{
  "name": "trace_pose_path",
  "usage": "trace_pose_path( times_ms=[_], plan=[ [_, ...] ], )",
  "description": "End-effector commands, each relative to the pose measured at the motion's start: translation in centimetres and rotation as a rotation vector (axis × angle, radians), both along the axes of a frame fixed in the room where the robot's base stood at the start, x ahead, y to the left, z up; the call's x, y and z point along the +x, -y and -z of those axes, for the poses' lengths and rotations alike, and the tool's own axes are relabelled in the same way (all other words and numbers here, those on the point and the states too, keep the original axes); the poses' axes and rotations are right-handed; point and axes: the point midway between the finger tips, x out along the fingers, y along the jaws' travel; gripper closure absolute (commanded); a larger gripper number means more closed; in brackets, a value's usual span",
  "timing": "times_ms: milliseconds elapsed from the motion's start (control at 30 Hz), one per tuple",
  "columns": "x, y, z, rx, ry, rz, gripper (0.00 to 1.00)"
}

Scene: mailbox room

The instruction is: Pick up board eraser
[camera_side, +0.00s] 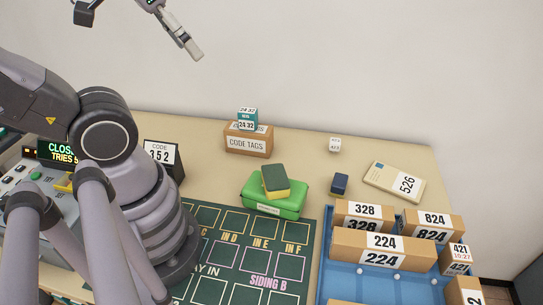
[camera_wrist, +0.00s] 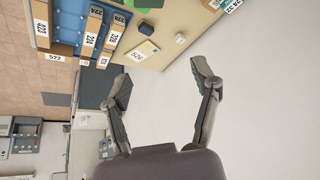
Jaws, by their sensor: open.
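The board eraser (camera_side: 275,181), a block with a dark green top and a yellow lower layer, lies on top of a green case (camera_side: 268,204) in the side view. My gripper (camera_side: 190,45) is high at the top of the side view, well above the table and up and left of the eraser. In the wrist view my gripper (camera_wrist: 163,80) has its two fingers spread wide with nothing between them. A bit of green (camera_wrist: 146,3) shows at the top edge there; I cannot make out the eraser in that view.
A code tags box (camera_side: 249,142) stands behind the case. A dark blue cube (camera_side: 340,183), a white cube (camera_side: 335,144) and a parcel marked 526 (camera_side: 395,183) are to the right. A blue tray (camera_side: 345,284) holds several numbered boxes. A green board (camera_side: 228,255) lies in front.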

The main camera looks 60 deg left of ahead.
Motion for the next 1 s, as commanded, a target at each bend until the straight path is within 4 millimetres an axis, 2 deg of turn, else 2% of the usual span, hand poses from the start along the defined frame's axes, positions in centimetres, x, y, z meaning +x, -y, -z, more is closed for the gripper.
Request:
trace_pose_path(
  times_ms=[267, 533, 867, 1000],
  plan=[
    [0.0, 0.0, 0.0, 0.000, 0.000, -0.001, 0.37],
    [0.0, 0.0, 0.0, 0.000, 0.000, -0.001, 0.02],
    [0.1, 0.1, 0.0, -0.005, -0.005, -0.002, 0.02],
    [1.2, 1.2, 0.7, -0.089, -0.087, -0.031, 0.02]
  ],
)
